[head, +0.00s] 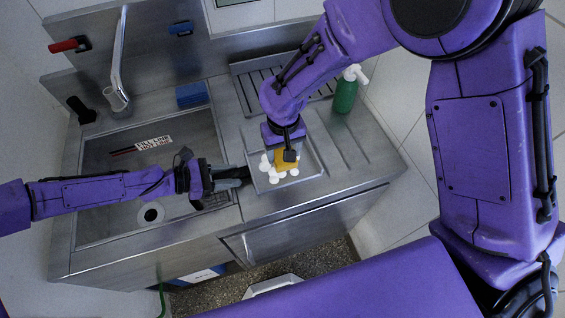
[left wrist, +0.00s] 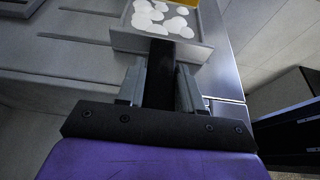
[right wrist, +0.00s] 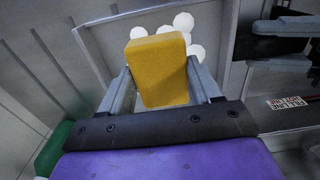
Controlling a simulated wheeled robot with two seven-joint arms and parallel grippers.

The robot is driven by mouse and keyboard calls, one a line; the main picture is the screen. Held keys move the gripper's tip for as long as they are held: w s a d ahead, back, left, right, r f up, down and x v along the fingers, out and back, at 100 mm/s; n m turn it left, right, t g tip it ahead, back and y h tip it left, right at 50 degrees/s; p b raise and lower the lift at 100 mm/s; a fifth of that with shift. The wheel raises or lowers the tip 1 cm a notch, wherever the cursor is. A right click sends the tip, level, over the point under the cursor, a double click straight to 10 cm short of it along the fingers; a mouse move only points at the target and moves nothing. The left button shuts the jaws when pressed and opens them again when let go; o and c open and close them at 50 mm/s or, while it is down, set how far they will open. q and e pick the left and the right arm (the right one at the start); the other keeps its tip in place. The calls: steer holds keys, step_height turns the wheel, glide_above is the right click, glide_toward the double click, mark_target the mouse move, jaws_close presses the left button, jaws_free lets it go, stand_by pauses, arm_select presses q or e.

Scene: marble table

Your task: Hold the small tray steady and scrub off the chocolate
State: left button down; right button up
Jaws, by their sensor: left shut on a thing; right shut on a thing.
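The small metal tray (head: 310,165) lies on the counter right of the sink, with several round white spots (head: 272,176) on its floor. I see no brown patches. My left gripper (head: 243,173) comes from over the sink and is shut on the tray's dark handle (left wrist: 160,75). The tray's near wall (left wrist: 128,40) also shows in the left wrist view. My right gripper (right wrist: 158,85) is shut on a yellow sponge (right wrist: 158,68) and points down over the tray. The sponge hides part of the tray; I cannot tell whether it touches the floor.
A green bottle (head: 346,92) with a white top stands at the back right of the counter. A blue sponge (head: 192,94) lies behind the sink basin (head: 105,160), near the tap (head: 118,70).

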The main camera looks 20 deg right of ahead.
arm_select(q)
steer(key=c, duration=0.6)
jaws_free()
steer(key=shift+c, duration=0.2)
steer(key=v, duration=1.2)
steer(key=shift+f, duration=0.1)
